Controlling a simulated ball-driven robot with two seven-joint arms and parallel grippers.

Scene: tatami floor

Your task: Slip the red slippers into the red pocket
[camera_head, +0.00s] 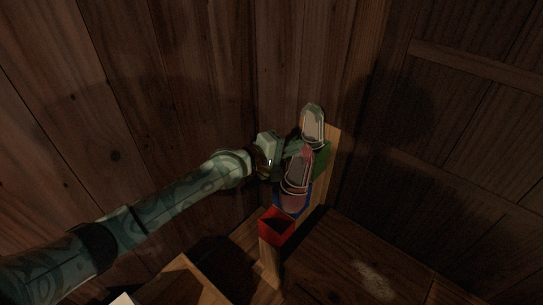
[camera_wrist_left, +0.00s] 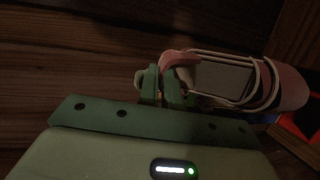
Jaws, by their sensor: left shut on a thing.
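The red slippers (camera_head: 297,172), dim pinkish red with grey soles and pale edges, are in the jaws of my left gripper (camera_head: 300,150). In the left wrist view the shut fingers (camera_wrist_left: 166,84) grip one end of the slippers (camera_wrist_left: 292,88), which point to the right. The red pocket (camera_head: 276,226) is the lowest on the wooden rack, below the slippers, and its open top shows dark. A red patch of it also shows at the right edge of the left wrist view (camera_wrist_left: 300,128). My right gripper is out of view.
A blue pocket (camera_head: 305,198) is just behind the slippers; whether they touch it I cannot tell. A green pocket (camera_head: 322,160) sits higher, with pale grey slippers (camera_head: 313,122) above it. The wooden rack (camera_head: 331,150) stands near the plank walls.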

